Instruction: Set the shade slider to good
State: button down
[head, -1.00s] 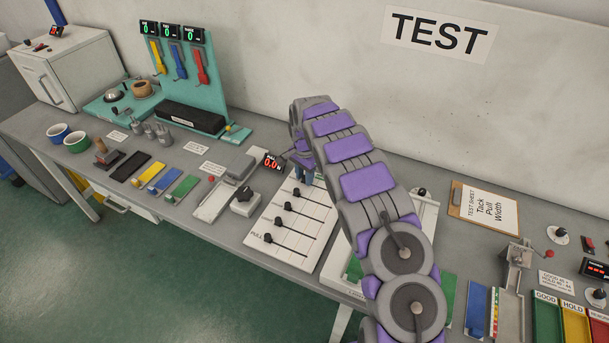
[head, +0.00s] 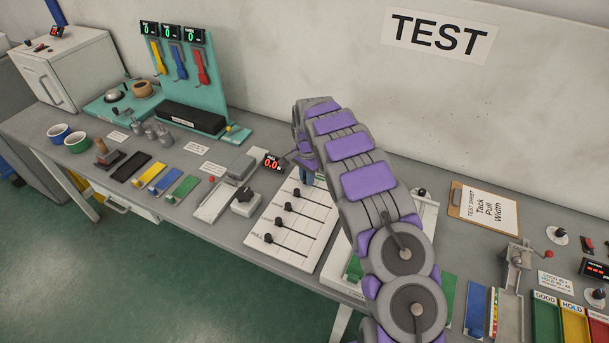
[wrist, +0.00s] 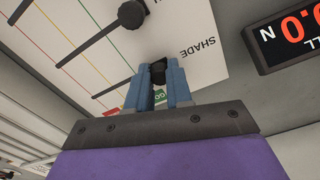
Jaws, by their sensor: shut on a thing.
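The white slider panel (head: 290,240) lies on the bench with several black-knobbed sliders. In the wrist view the printed word SHADE (wrist: 198,35) is beside the end of one slot. My gripper (wrist: 160,78) has its blue fingers shut on the black shade slider knob (wrist: 158,68). A partly covered green mark (wrist: 159,97) and a red mark (wrist: 114,112) show beside that slot, close to the fingers. In the head view my gripper (head: 306,178) is at the panel's far end, and my arm hides most of it and the shade knob.
Another slider knob (wrist: 130,14) is close to the fingers. A force display (head: 272,163) reading 0.0 stands at the panel's far left corner. A grey device with a black knob (head: 244,195) sits left of the panel. The wall is behind.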

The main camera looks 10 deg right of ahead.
aim_at(316, 186)
jog(key=shift+s+d+p, duration=0.2)
jog(key=shift+s+d, duration=0.3)
jog(key=shift+d, duration=0.15)
jog(key=shift+s+d+p, duration=0.15)
jog(key=shift+s+d, duration=0.3)
jog(key=shift+d, duration=0.2)
jog(key=c, duration=1)
grip_release()
jog(key=shift+r, duration=0.1)
notch_tip(316, 186, up, 17)
jog(key=p, duration=0.3)
jog(key=shift+r, duration=0.1)
